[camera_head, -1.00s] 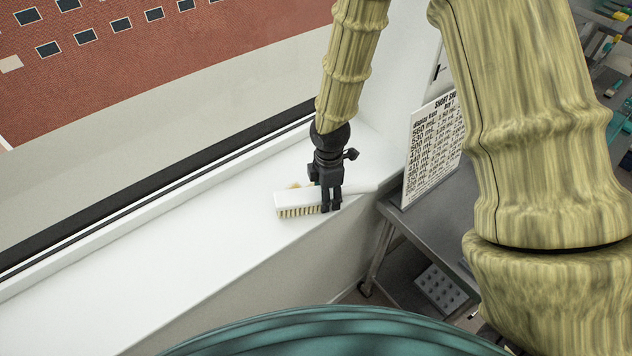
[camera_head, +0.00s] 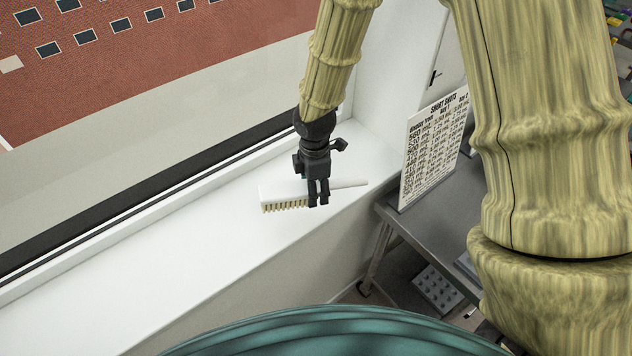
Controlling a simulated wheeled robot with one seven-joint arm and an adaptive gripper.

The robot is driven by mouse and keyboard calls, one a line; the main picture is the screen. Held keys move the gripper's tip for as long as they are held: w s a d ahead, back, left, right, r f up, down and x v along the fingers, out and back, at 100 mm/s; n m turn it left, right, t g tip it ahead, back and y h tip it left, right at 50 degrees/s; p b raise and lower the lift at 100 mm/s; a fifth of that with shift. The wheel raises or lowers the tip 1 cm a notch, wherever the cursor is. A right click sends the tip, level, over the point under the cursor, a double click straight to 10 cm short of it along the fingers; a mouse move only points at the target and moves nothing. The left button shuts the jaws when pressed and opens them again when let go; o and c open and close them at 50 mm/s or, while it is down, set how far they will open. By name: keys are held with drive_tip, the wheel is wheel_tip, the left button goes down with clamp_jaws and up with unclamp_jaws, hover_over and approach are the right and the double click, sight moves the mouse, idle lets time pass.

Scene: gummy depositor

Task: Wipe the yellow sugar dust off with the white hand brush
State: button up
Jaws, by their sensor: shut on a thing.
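The white hand brush (camera_head: 283,192) is over the white window sill, its pale yellow bristles pointing down and its handle reaching to the right. My gripper (camera_head: 318,203) is shut on the brush near where the head meets the handle. I cannot tell whether the bristles touch the sill. No yellow sugar dust shows on the sill now; any under the brush or gripper is hidden.
The white sill (camera_head: 180,262) is clear to the left, with the dark window frame (camera_head: 130,196) along its back. A printed sign board (camera_head: 432,150) stands on a grey metal table (camera_head: 415,225) to the right. A grey moulded tray (camera_head: 437,290) is lower down.

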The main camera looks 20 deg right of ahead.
drive_tip(key=shift+r, duration=1.1)
